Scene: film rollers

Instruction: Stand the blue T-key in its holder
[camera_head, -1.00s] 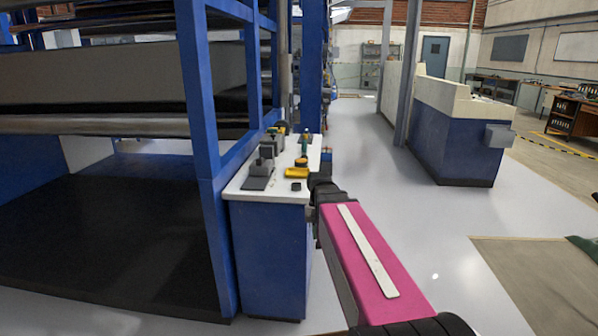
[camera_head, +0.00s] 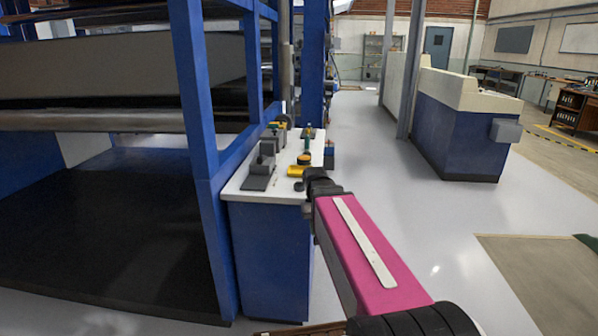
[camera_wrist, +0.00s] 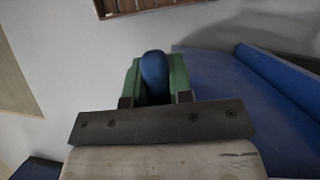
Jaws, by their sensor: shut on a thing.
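In the wrist view the green fingers of my gripper (camera_wrist: 155,92) are shut on the blue T-key (camera_wrist: 154,68). Only a rounded blue end of the key shows between the fingers; its remaining shape is hidden. I cannot tell for sure which item on the cabinet top is the holder. A small dark piece (camera_head: 298,186) lies near its front right edge.
The cabinet top holds a dark grey fixture (camera_head: 266,160), a yellow item (camera_head: 296,171), a black-and-orange round item (camera_head: 304,159) and a green upright tool (camera_head: 307,144). A blue rack post (camera_head: 196,110) stands left. Floor (camera_head: 375,180) to the right is clear.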

